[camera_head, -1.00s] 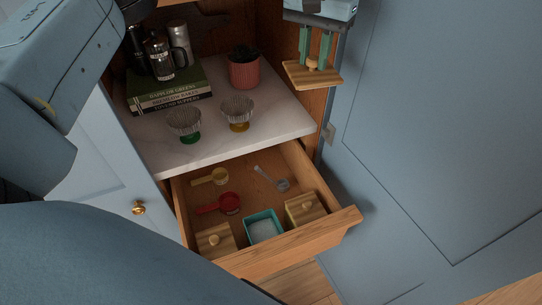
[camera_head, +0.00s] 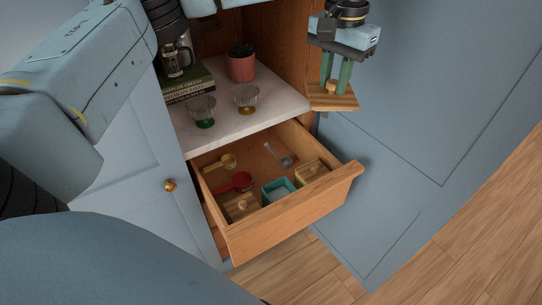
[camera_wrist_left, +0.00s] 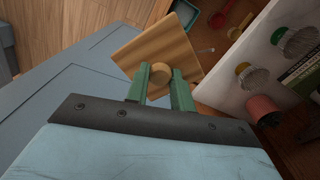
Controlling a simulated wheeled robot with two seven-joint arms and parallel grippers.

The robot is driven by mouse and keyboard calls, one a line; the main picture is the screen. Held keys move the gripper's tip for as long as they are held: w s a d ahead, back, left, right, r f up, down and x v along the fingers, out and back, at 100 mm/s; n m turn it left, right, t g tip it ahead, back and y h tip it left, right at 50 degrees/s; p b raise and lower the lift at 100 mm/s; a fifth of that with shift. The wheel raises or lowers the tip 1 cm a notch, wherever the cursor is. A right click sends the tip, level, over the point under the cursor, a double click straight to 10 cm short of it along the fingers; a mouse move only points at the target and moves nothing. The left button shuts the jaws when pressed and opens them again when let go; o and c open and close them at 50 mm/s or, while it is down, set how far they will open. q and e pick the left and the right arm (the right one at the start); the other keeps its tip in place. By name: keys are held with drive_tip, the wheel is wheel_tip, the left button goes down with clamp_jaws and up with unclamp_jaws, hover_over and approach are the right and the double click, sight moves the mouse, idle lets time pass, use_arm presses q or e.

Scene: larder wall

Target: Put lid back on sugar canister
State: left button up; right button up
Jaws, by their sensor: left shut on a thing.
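My left gripper (camera_head: 336,80) is shut on the round knob of a square wooden lid (camera_head: 345,102). It holds the lid in the air, to the right of and above the open drawer in the head view. In the left wrist view the green fingers (camera_wrist_left: 161,88) sit either side of the knob, and the lid (camera_wrist_left: 150,48) spreads beyond them. The lidless teal canister (camera_head: 266,197) stands in the drawer with pale contents, between two wooden-lidded canisters. Part of a teal rim (camera_wrist_left: 164,30) shows beyond the lid in the left wrist view. My right gripper is not in view.
The pulled-out drawer (camera_head: 300,215) also holds a yellow scoop (camera_head: 226,162), a red scoop (camera_head: 240,182) and a grey spoon (camera_head: 284,160). Lidded canisters stand left (camera_head: 240,207) and right (camera_head: 311,170). The marble shelf (camera_head: 225,136) above bears glass cups, books and a potted plant.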

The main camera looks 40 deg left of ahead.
sight(331, 104)
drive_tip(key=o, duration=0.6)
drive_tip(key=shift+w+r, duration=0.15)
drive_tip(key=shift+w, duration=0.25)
use_arm(q)
drive_tip(key=s+a+f+m, duration=0.1)
drive_tip(key=a+f+m, duration=0.2)
drive_tip(key=f+m, duration=0.6)
drive_tip(key=s+a+f+m, duration=0.1)
drive_tip(key=a+f+m, duration=0.2)
drive_tip(key=f+m, duration=0.7)
drive_tip(key=s+a+f+m, duration=0.1)
drive_tip(key=a+f+m, duration=0.1)
drive_tip(key=f+m, duration=0.8)
drive_tip(key=shift+a+m+p, duration=0.4)
drive_tip(key=shift+m+p, duration=0.05)
drive_tip(key=shift+m, duration=0.05)
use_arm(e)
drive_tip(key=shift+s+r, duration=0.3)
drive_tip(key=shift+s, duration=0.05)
